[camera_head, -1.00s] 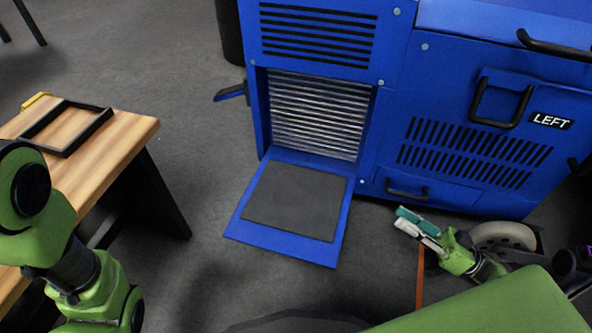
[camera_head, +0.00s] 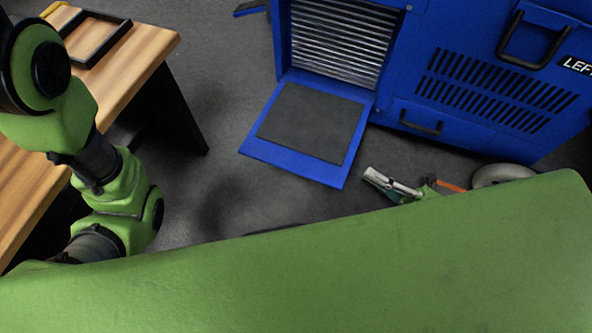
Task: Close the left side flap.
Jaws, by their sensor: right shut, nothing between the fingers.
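The left side flap (camera_head: 262,153) is a blue panel with a dark grey pad on its inner face. It hangs open, folded down and outward from the bottom of an opening in the blue machine (camera_head: 398,62). Metal slats (camera_head: 335,42) show inside the opening. My right gripper (camera_head: 372,178) is shut and empty, low to the right of the flap and apart from it. My green right arm hides part of the gripper. My left arm is at the left by the table, and its gripper is out of view.
A wooden table (camera_head: 150,45) with a black frame (camera_head: 98,40) on it stands at the left. A handle (camera_head: 420,122) juts from the machine's lower front. A wheel (camera_head: 503,174) sits at the right. Grey floor is clear between table and flap.

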